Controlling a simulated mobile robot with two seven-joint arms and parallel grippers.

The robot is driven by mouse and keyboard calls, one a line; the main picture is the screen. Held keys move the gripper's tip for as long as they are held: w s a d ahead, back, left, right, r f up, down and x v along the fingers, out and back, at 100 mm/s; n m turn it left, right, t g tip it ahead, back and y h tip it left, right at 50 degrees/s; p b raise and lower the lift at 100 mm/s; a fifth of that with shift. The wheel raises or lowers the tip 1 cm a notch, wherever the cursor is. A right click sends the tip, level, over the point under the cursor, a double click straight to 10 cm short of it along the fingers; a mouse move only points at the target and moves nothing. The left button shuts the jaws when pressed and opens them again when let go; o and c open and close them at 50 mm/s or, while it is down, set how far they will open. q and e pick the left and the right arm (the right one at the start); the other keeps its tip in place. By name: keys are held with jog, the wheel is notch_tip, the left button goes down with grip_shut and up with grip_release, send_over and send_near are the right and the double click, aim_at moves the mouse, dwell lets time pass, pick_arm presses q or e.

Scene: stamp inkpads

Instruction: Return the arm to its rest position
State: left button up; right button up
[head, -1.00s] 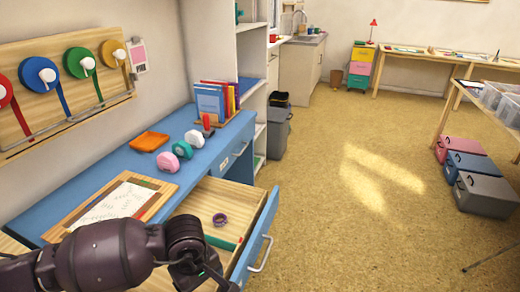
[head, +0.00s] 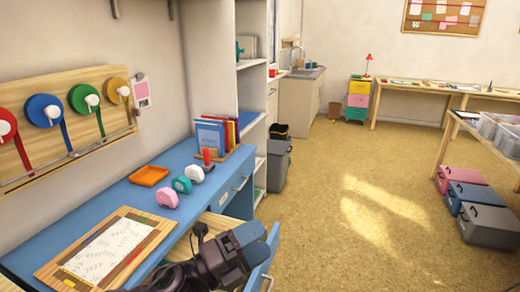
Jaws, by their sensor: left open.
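My left arm comes in from the bottom of the head view, and its dark left gripper (head: 262,238) is above the pulled-out drawer. The open drawer (head: 216,222) of the blue desk (head: 112,200) is mostly hidden behind the arm and gripper. My right gripper is not in view.
On the desk are a paper on a wooden board (head: 72,278), an orange tray (head: 149,176), pink (head: 167,197), teal (head: 181,185) and white (head: 194,173) round items, and books (head: 213,133). Open floor (head: 350,235) lies to the right.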

pick_arm(q)
jog(key=a+f+n+t+y+p, duration=0.1)
jog(key=a+f+n+t+y, duration=0.2)
jog(key=a+f+n+y, duration=0.7)
jog(key=a+f+n+t+y, duration=0.4)
jog(key=a+n, duration=0.2)
jog(key=n, duration=0.8)
jog(key=s+a+f+n+g+y, duration=0.1)
jog(key=s+a+f+n, duration=0.1)
jog(key=s, duration=0.5)
jog(key=s+a+f+n+g+y+p, duration=0.1)
jog(key=s+a+f+n+g+y, duration=0.1)
jog(key=s+a+f, duration=0.3)
jog(key=s+a+f+n+g+y, duration=0.1)
jog(key=s+a+f+n+g, duration=0.1)
jog(key=s+f, duration=0.5)
jog(key=s+a+n, duration=0.1)
jog(key=s+n, duration=0.1)
jog(key=s, duration=0.1)
jog(key=shift+a+f+y, duration=0.25)
jog(key=shift+y, duration=0.15)
